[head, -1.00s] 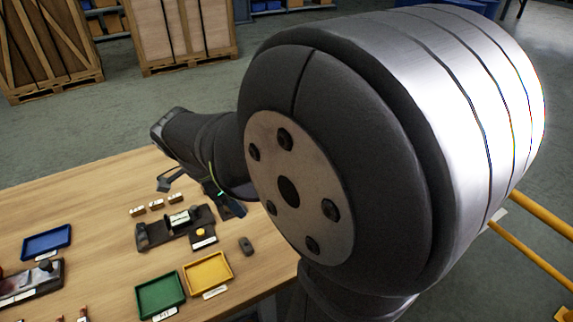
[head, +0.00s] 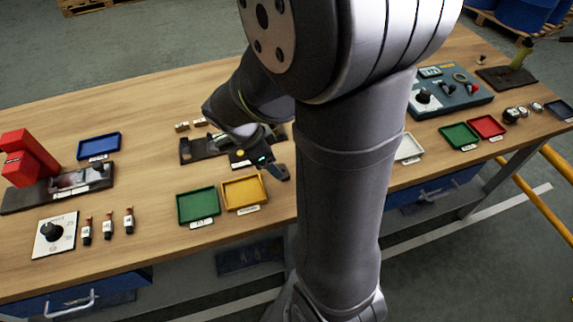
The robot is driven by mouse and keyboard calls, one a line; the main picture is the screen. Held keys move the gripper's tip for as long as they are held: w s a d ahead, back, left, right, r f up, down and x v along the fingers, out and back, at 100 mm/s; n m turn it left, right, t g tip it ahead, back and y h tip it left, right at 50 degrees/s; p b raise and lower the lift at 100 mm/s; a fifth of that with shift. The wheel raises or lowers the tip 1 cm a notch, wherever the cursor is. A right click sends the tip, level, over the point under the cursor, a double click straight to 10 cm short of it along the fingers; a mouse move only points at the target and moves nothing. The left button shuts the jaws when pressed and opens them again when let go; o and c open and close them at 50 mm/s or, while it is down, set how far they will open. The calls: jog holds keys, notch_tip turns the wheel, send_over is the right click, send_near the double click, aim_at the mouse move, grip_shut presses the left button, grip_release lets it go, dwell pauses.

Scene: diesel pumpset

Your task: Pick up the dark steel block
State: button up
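My gripper (head: 262,166) is low over the table, just behind the yellow tray (head: 245,206) and at the front right of a dark fixture (head: 197,152). My own arm blocks much of the view of it, and its finger gap does not show clearly. The dark steel block cannot be made out separately; a small dark shape at the gripper's tip may be a finger or the block. I cannot tell whether they touch.
A green tray (head: 198,219) stands left of the yellow one. A blue tray (head: 99,157) and a red press (head: 25,160) are further left. A blue control panel (head: 450,95) is at the right. The front left has small bottles (head: 108,228).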

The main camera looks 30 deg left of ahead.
jog(key=shift+x, duration=3.05)
jog(key=shift+w+d+r, duration=0.1)
jog(key=shift+w+d, duration=0.05)
jog(key=c, duration=1.2)
jog(key=shift+o, duration=0.2)
jog(key=shift+r, duration=0.1)
jog(key=shift+r, duration=0.5)
jog(key=r, duration=0.2)
jog(key=d+r, duration=0.1)
jog(key=shift+w+r, duration=0.15)
jog(key=shift+r, duration=0.2)
jog(key=w+d+r, duration=0.1)
jog(key=d+r, duration=0.5)
jog(key=d, duration=0.4)
jog(key=shift+w+d, duration=0.25)
jog(key=shift+w, duration=0.05)
